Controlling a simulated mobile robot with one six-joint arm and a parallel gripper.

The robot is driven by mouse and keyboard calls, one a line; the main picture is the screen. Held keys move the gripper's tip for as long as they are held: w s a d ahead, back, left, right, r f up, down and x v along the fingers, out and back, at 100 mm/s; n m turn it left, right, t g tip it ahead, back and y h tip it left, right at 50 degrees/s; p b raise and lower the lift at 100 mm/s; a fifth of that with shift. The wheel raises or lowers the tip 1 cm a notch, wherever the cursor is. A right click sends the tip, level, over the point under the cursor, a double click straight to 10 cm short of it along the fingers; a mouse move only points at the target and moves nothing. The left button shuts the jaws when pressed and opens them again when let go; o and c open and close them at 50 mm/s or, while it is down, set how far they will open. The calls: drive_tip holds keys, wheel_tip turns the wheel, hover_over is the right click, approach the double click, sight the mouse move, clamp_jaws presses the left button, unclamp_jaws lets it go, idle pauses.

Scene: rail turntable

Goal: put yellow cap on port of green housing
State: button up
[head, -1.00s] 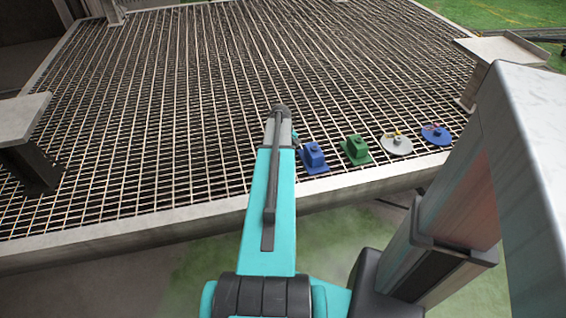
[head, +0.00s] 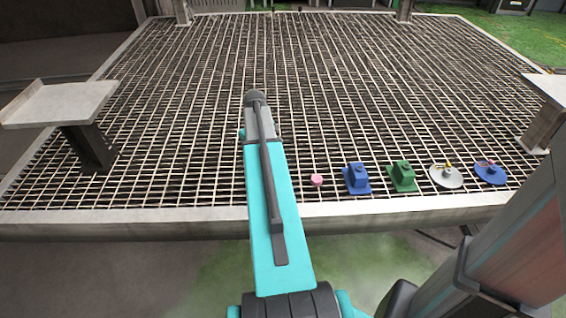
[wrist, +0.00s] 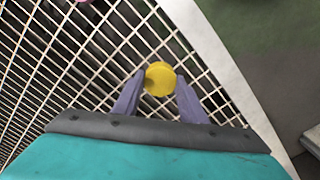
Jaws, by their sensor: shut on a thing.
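The yellow cap (wrist: 159,78) is a round disc held between the two purple fingertips of my gripper (wrist: 158,84) in the wrist view, with the grating behind it. In the head view my arm hides the gripper and the cap. The green housing (head: 402,177) stands on the grating near its front edge, right of my arm, between a blue housing and a white disc. Its port is too small to make out clearly.
A blue housing (head: 356,179) and a small pink piece (head: 317,180) stand left of the green housing. A white disc (head: 446,176) and a blue disc (head: 490,173) lie to its right. Grey side platforms stand left (head: 62,103) and right (head: 550,88). The grating's middle is open.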

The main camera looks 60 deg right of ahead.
drive_tip(key=w+a+r+n, duration=0.2)
drive_tip(key=w+a+r, duration=0.5)
drive_tip(key=a, duration=0.4)
drive_tip(key=w+a+r+n, duration=0.2)
drive_tip(key=w+a+r, duration=0.2)
drive_tip(key=w+a, duration=0.55)
drive_tip(key=w+a+r+n, duration=0.1)
drive_tip(key=a+r, duration=0.5)
drive_tip(key=a, duration=0.9)
drive_tip(key=w+a+r+n, duration=0.1)
drive_tip(key=a+r+n, duration=0.2)
drive_tip(key=a, duration=1.1)
wheel_tip(320, 180, up, 3)
drive_tip(key=shift+a+r+n, duration=0.1)
drive_tip(key=shift+a+n, duration=0.25)
drive_tip(key=shift+n, duration=0.05)
drive_tip(key=shift+a, duration=0.1)
